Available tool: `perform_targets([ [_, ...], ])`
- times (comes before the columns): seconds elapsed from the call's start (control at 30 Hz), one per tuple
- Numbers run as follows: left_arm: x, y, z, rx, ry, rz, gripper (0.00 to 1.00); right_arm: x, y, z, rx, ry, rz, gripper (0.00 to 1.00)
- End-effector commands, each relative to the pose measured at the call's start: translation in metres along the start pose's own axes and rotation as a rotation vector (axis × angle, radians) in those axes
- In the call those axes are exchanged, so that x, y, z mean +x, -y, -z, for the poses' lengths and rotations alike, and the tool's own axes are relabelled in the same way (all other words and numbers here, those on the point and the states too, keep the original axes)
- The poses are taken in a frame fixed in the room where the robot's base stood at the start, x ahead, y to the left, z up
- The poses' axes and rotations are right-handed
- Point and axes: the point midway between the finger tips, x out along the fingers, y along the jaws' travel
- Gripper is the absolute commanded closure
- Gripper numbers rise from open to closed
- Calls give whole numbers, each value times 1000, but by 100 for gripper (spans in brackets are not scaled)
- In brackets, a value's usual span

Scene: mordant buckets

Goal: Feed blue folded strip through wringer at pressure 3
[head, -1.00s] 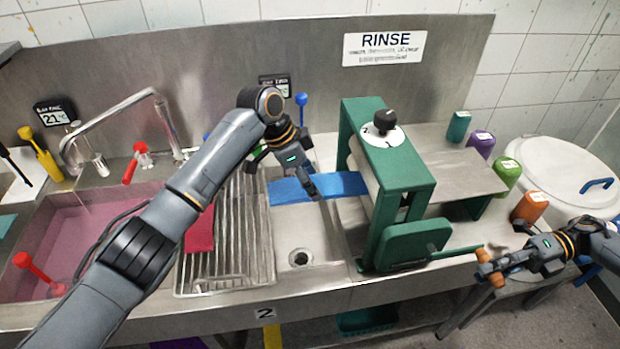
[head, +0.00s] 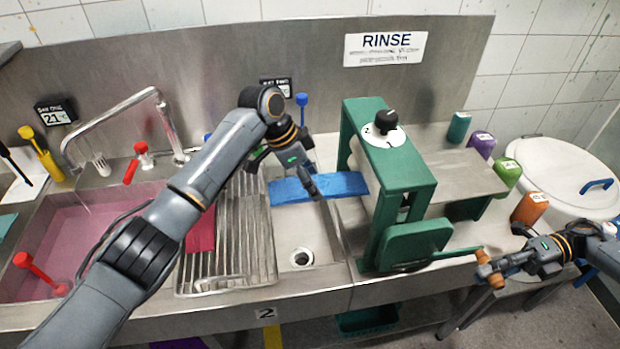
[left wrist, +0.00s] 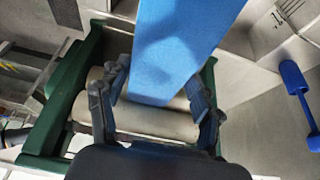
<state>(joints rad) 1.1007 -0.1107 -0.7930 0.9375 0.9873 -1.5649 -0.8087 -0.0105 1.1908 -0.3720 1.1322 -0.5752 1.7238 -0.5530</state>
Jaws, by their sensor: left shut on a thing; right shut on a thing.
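The blue folded strip (head: 345,185) lies over the drain basin, its right end at the wringer's roller side. My left gripper (head: 311,188) is shut on the strip; in the left wrist view the strip (left wrist: 180,45) runs between the fingers (left wrist: 158,105), with the pale rollers (left wrist: 145,118) behind. The green wringer (head: 398,165) stands on the counter. Its black pressure knob (head: 386,120) sits on a white dial showing 2 and 1; I cannot tell the exact setting. My right gripper (head: 493,266) is shut on the crank's wooden grip (head: 484,257), out to the right of the wringer.
A ribbed drainboard (head: 225,255) and a sink of pink liquid (head: 85,235) lie left. Several coloured bottles stand right of the wringer, including an orange one (head: 530,207). A lidded white tub (head: 565,170) stands far right.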

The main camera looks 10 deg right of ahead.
Motion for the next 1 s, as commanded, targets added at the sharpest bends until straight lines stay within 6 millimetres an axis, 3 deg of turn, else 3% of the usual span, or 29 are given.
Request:
perform_targets([
  [0.03, 0, -2, 8, 6, -15, 1, 95, 1, -4, -1, -10, -2, -15, 93],
  [0.43, 0, -3, 9, 8, -17, -1, 96, 6, 8, -2, -11, 0, -147, 93],
  [1.0, 2, -3, 11, 8, -17, -1, 96, 5, 9, -2, -11, 0, -159, 93],
])
